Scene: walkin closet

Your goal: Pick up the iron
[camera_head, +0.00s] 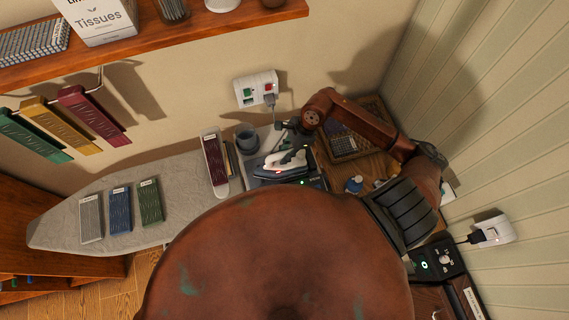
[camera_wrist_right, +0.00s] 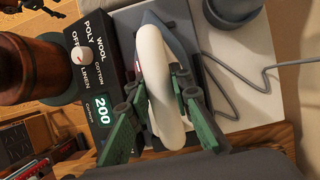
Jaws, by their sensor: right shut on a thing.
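The iron (camera_head: 283,164), with a white handle and body over a dark blue-grey base, sits on its dark rest at the right end of the ironing board. My right gripper (camera_head: 297,143) reaches down over it from the right. In the right wrist view the iron's white handle (camera_wrist_right: 158,85) runs between the green fingers of my right gripper (camera_wrist_right: 163,108), one finger on each side, and the gripper is shut on it. The iron still appears level at its rest; I cannot tell whether it is clear of it. My left gripper is not in view.
A control box (camera_wrist_right: 98,70) with a dial and a "200" display adjoins the iron. A grey cord (camera_wrist_right: 240,80) curls beside it. A dark cup (camera_head: 246,139) and a maroon folded cloth (camera_head: 215,160) stand close by. The ironing board (camera_head: 180,200) holds several cloths.

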